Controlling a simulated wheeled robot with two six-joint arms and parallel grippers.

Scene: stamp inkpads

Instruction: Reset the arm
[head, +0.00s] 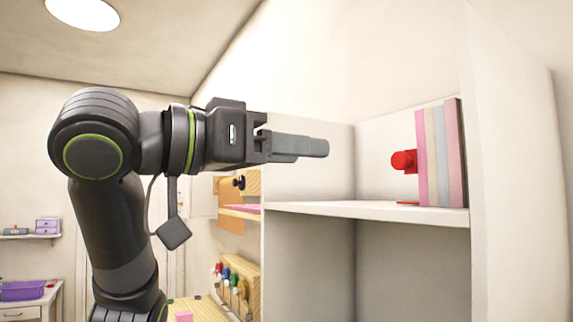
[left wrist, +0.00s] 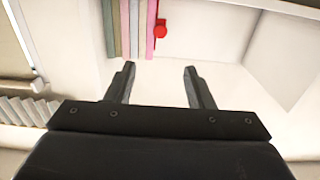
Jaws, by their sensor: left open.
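My left arm comes up from the lower left in the head view, and its gripper (head: 312,148) points right toward the white shelf unit (head: 365,209). In the left wrist view the two fingers of the left gripper (left wrist: 158,85) stand wide apart with nothing between them. The gripper is apart from the books (head: 440,155) and the red object (head: 403,161) beside them on the shelf. The same books (left wrist: 129,30) and red object (left wrist: 161,29) show beyond the fingertips in the left wrist view. My right gripper is not in view.
The shelf unit has an upper and a lower compartment and a tall side panel at right. Behind my arm are a wooden rack (head: 238,285) with several coloured items and a table with a purple bin (head: 24,290). The shelf left of the red object is clear.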

